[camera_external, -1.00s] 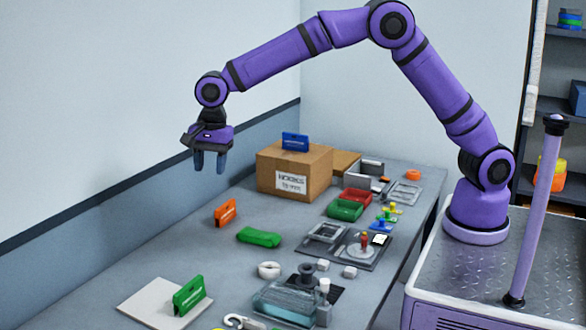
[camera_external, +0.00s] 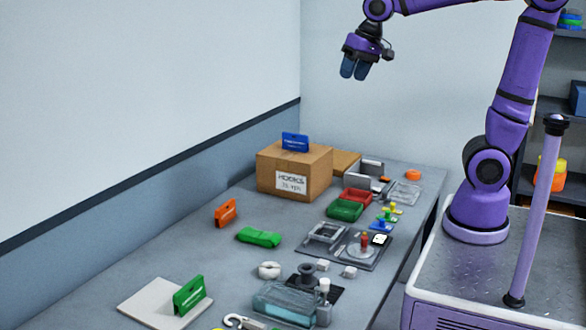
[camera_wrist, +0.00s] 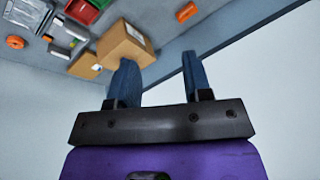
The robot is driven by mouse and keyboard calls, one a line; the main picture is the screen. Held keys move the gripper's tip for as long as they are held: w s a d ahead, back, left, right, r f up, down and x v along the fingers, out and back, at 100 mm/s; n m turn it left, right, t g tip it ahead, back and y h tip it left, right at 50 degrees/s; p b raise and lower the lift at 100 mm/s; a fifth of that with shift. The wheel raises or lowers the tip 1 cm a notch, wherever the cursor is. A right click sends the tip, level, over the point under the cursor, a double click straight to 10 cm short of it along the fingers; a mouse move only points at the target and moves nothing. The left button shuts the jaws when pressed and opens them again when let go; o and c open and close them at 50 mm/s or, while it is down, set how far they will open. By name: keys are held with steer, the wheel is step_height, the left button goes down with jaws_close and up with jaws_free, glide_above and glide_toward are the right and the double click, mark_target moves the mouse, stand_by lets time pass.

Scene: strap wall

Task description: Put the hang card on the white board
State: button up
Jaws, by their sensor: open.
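A green hang card (camera_external: 189,295) stands upright on the right part of the flat white board (camera_external: 148,307), at the table's near left. An orange hang card (camera_external: 226,212) stands on the table near the wall. A blue hang card (camera_external: 295,142) stands on top of the cardboard box (camera_external: 278,183). Which card the task means cannot be told. My gripper (camera_external: 354,72) is open and empty, high above and right of the box, far from the board. In the wrist view, its two blue fingers (camera_wrist: 157,62) are apart with nothing between them.
The box also shows in the wrist view (camera_wrist: 118,50). A green pouch-like thing (camera_external: 259,237) lies mid-table. Red (camera_external: 357,196) and green trays (camera_external: 345,210), a grey tray (camera_external: 325,233) and a clear container (camera_external: 285,302) crowd the right side. The table between board and orange card is clear.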

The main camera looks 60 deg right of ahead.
steer(key=s+d+f+n, duration=0.2)
steer(key=s+d, duration=0.1)
steer(key=s, duration=0.5)
steer(key=s+d+f+n+t+h, duration=0.1)
steer(key=s+d+f+n, duration=0.1)
steer(key=s, duration=0.6)
steer(key=shift+s+d+f+n+t, duration=0.2)
steer(key=shift+d+f+n+t, duration=0.25)
steer(key=shift+d, duration=0.55)
